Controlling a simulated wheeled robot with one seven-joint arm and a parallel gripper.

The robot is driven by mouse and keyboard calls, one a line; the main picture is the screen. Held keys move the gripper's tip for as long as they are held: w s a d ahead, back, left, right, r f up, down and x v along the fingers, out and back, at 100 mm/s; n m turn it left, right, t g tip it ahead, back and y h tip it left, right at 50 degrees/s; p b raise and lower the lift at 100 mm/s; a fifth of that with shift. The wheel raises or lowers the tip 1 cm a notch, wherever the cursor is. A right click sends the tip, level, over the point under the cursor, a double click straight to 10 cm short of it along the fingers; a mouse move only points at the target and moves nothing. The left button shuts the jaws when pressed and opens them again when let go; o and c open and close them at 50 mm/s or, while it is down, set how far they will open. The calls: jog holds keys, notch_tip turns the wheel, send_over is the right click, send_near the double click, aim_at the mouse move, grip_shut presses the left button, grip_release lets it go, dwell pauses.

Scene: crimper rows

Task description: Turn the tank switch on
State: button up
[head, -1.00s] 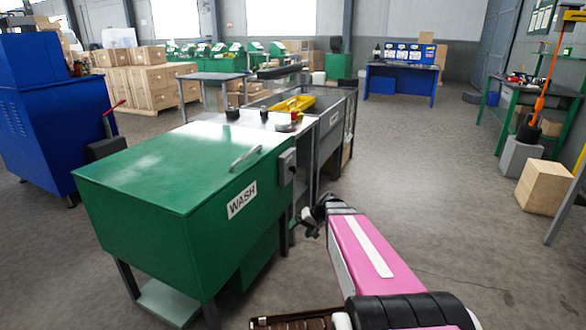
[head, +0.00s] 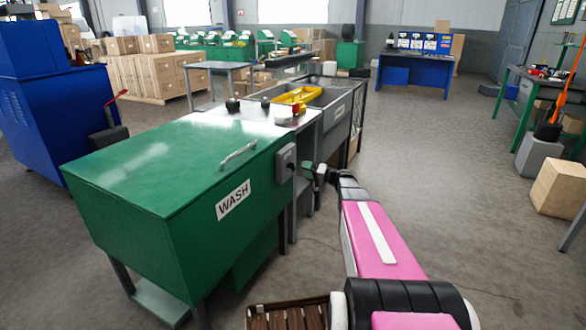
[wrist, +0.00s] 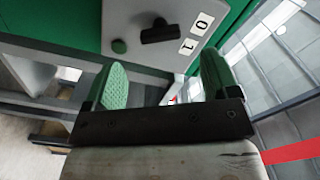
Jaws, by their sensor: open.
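The green wash tank (head: 175,165) with a WASH label stands at left centre in the head view. A grey switch box (head: 286,160) is fixed to its right side. In the wrist view the switch's black handle (wrist: 160,33) sits on a grey plate, beside labels 0 and 1 (wrist: 195,34). I cannot tell which label it points to. In the head view my gripper (head: 314,171) is just right of the box.
The tank lid has a metal handle (head: 238,154). Behind the tank are a grey basin (head: 340,108) and a yellow tray (head: 298,95). A blue cabinet (head: 40,110) stands at left. The floor between is free.

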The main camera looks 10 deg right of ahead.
aim_at(294, 167)
jog(key=x, duration=0.7)
jog(key=shift+w+a, duration=0.1)
jog(key=shift+w, duration=0.05)
jog(key=c, duration=0.9)
